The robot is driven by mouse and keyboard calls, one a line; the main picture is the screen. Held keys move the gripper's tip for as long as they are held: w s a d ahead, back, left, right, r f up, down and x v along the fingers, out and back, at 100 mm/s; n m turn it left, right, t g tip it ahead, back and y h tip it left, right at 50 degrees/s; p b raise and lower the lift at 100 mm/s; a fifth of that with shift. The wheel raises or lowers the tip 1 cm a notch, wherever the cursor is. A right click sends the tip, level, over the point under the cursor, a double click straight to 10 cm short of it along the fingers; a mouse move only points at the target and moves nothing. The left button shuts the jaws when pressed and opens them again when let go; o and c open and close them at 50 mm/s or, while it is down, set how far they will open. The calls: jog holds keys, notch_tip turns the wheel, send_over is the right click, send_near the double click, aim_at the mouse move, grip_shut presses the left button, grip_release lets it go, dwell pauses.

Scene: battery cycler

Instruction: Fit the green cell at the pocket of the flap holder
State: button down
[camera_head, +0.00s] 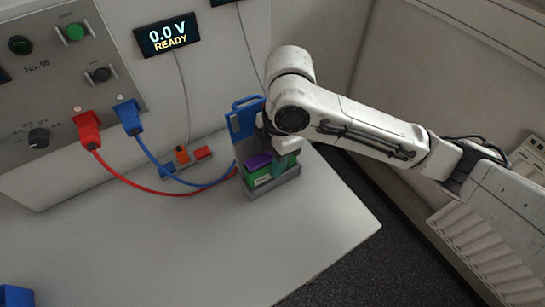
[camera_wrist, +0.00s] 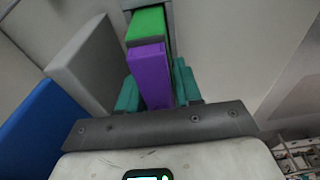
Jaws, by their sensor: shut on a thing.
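The green cell (camera_head: 262,178) has a purple part on top and is at the grey flap holder (camera_head: 274,189) on the table. The blue flap (camera_head: 243,120) of the holder stands raised behind it. My gripper (camera_head: 283,158) is shut on the cell from above. In the wrist view the teal fingers of my gripper (camera_wrist: 158,92) flank the purple part, and the green cell (camera_wrist: 148,22) shows beyond it, at a grey frame. The cell's lower end is hidden, so I cannot tell how deep it sits.
A red plug (camera_head: 88,130) and a blue plug (camera_head: 128,116) on the panel have leads running toward the holder. A small display (camera_head: 167,35) reads 0.0 V READY. Small red, orange and blue parts lie left of the holder. The front table (camera_head: 190,260) is mostly clear.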

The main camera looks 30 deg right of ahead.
dwell(0.3)
jog(key=c, duration=0.7)
grip_release()
